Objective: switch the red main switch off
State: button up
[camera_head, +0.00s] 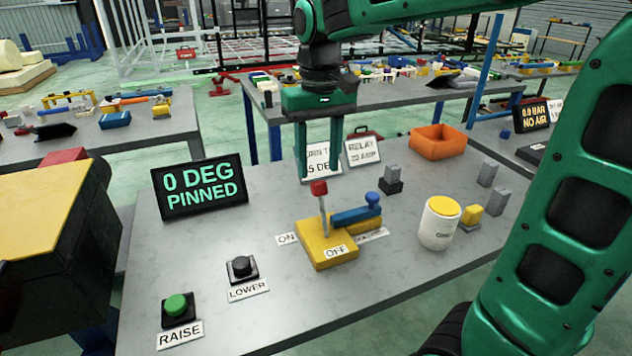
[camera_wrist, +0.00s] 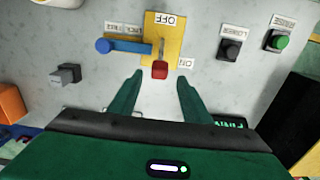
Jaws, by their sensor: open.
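The main switch is a yellow block (camera_head: 322,252) with a thin grey lever topped by a red knob (camera_head: 319,187). The lever stands up, leaning slightly toward the ON label (camera_head: 287,239); the OFF label (camera_head: 336,252) is on the front. A blue handle (camera_head: 355,214) lies across the block's right side. My gripper (camera_head: 318,177) points down just above the red knob, open and empty. In the wrist view, the red knob (camera_wrist: 160,69) shows between and slightly beyond the fingertips of my gripper (camera_wrist: 160,77). I cannot tell whether the fingers reach its height.
A sign (camera_head: 200,187) reads 0 DEG PINNED. Green RAISE (camera_head: 177,305) and black LOWER (camera_head: 242,265) buttons stand at front left. A white canister (camera_head: 439,225), grey blocks and an orange bin (camera_head: 438,142) stand to the right. The table front is clear.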

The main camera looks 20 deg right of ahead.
aim_at(318, 181)
jog(key=shift+f, duration=2.75)
jog(key=shift+c, duration=0.4)
grip_shut()
